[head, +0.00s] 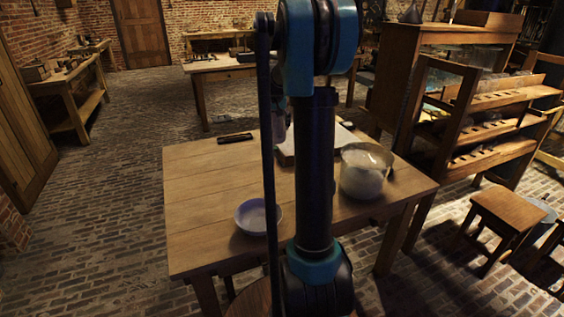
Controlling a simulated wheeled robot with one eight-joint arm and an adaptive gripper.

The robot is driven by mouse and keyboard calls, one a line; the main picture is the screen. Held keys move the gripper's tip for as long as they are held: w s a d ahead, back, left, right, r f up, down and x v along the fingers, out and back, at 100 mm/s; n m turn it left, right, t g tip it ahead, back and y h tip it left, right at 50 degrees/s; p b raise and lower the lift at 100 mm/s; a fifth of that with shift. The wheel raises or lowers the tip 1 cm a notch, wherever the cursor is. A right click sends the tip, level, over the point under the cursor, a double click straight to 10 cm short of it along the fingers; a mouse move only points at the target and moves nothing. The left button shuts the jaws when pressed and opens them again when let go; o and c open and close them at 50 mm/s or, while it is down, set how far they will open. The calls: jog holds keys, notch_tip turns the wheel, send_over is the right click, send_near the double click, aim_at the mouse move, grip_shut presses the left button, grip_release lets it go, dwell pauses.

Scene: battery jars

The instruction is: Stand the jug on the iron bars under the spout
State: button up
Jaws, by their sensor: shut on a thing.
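A round clear glass vessel (366,171) with whitish contents stands at the right side of the wooden table. I cannot tell for sure whether it is the jug. My arm rises through the middle of the head view and covers the centre of the table. My gripper's fingers are hidden behind it, so I cannot see what they hold. I cannot make out a spout. A small dark flat piece (235,138) lies near the table's far left edge. I cannot tell whether it is the iron bars.
A pale bowl (257,216) sits near the front of the wooden table (195,205). A light slab (344,139) lies partly behind my arm. The table's left part is clear. A wooden rack (480,125) and a stool (510,215) stand at right.

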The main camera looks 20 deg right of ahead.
notch_tip(320, 180, down, 19)
jog(key=shift+f, duration=0.1)
dwell(0.4)
jog(key=shift+f, duration=0.1)
jog(key=o, duration=1.5)
jog(key=shift+c, duration=0.2)
